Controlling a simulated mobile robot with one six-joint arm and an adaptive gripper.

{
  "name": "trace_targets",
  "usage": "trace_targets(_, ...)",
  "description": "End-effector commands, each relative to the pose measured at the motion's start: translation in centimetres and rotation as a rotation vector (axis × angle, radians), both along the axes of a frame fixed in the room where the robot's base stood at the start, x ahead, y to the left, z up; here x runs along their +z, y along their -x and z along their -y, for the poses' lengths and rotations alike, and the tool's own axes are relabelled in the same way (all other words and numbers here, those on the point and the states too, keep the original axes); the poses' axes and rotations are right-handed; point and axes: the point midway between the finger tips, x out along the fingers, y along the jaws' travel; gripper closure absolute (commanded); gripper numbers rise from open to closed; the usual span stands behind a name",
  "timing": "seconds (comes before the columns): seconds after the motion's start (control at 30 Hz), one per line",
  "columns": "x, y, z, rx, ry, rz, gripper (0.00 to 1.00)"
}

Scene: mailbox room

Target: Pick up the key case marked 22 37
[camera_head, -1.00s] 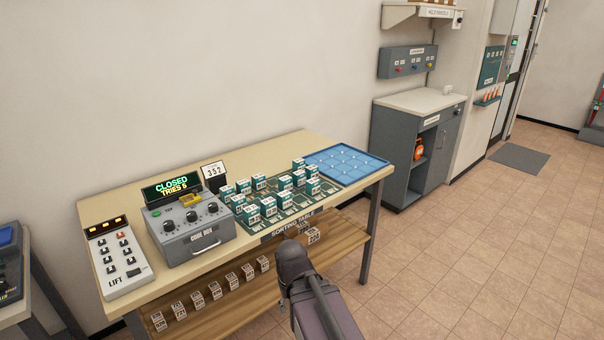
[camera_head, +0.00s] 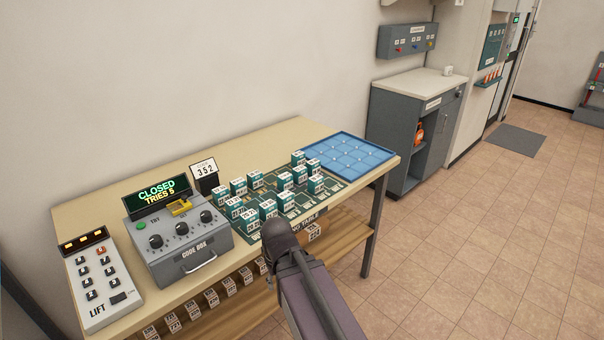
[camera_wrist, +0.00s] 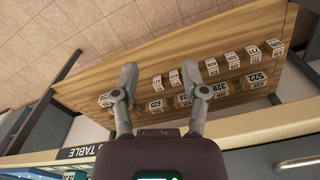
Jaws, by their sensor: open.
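Several teal key cases with white number labels (camera_head: 268,209) stand on the dark green sorting mat (camera_head: 246,238) of the table. Their labels are too small to read surely, so I cannot tell which one is marked 22 37. My gripper shows in the wrist view (camera_wrist: 162,78), with its two fingers spread apart and nothing between them. In the head view my arm reaches the table's front edge, and the fingers cannot be made out. The wrist view faces the lower wooden shelf (camera_wrist: 130,62) with numbered boxes (camera_wrist: 200,98), and no key case is clear there.
A grey code box (camera_head: 178,243), reading CLOSED and TRIES 5, and a lift panel (camera_head: 98,285) stand on the left. A blue divided tray (camera_head: 350,157) lies at the right end. A grey cabinet (camera_head: 400,125) stands beyond.

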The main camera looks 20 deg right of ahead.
Motion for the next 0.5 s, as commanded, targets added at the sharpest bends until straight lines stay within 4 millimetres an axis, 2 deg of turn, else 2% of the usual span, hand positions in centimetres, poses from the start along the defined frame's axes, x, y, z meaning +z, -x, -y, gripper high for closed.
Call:
trace_targets(0.27, 0.00, 0.01, 0.00, 0.000, 0.000, 0.000, 0.43)
trace_targets(0.3, 0.00, 0.01, 0.00, 0.000, 0.000, 0.000, 0.37)
trace_targets(0.4, 0.06, -0.12, 0.07, -0.005, 0.004, 0.001, 0.07)
trace_targets(0.43, 0.11, -0.21, 0.13, -0.009, 0.007, 0.001, 0.00)
trace_targets(0.5, 0.29, -0.60, 0.36, -0.026, 0.019, 0.003, 0.00)
